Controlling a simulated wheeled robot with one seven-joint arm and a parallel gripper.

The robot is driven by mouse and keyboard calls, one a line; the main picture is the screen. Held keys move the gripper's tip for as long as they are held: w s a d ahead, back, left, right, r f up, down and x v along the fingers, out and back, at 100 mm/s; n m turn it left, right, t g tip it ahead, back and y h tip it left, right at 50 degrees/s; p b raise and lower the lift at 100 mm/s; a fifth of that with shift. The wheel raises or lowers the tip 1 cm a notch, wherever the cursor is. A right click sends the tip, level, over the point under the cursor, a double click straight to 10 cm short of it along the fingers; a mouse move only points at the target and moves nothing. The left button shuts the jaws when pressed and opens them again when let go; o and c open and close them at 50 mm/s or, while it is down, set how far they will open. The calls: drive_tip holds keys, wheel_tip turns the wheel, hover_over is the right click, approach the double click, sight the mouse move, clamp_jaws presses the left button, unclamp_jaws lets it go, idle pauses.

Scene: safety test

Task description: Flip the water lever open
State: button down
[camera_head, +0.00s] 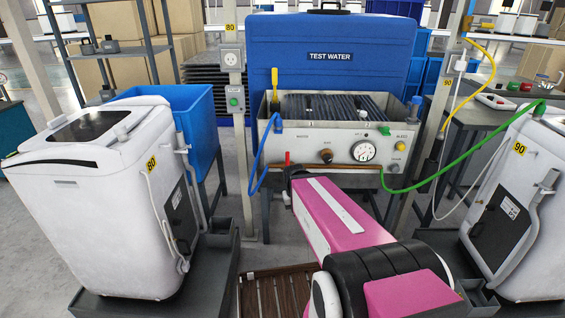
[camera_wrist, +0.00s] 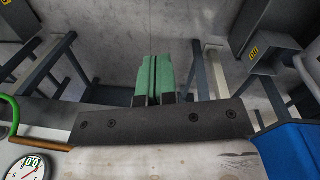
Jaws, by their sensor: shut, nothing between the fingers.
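The test water station (camera_head: 335,150) is a metal sink-like unit with a dial gauge (camera_head: 363,151), a brown knob (camera_head: 326,155) and a blue hose (camera_head: 256,160) on its front. In the wrist view the green fingers (camera_wrist: 152,75) are together and empty. No lever shows there.
A green hose (camera_head: 440,160) runs from the panel to the right-hand white machine (camera_head: 510,200). Another white machine (camera_head: 100,190) and a blue bin (camera_head: 195,120) stand at left. Posts flank the station. The wrist view shows the gauge (camera_wrist: 28,168) at lower left.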

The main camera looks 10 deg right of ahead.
drive_tip(key=w+a+n+h, duration=0.1)
drive_tip(key=w+n+h, duration=0.1)
drive_tip(key=w+h, duration=0.4)
drive_tip(key=n+t+h, duration=0.2)
drive_tip(key=t+h, duration=0.5)
drive_tip(key=h, duration=0.3)
approach(287, 161)
drive_tip(key=w+a+r, duration=0.2)
drive_tip(key=a, duration=0.5)
drive_tip(key=shift+w+f, duration=0.1)
drive_tip(key=shift+f, duration=0.1)
drive_tip(key=s+d+x, duration=0.1)
drive_tip(key=s+x, duration=0.1)
drive_tip(key=x, duration=1.1)
drive_tip(key=shift+s+f, duration=0.2)
drive_tip(key=shift+f, duration=0.05)
drive_tip(key=shift+a, duration=0.1)
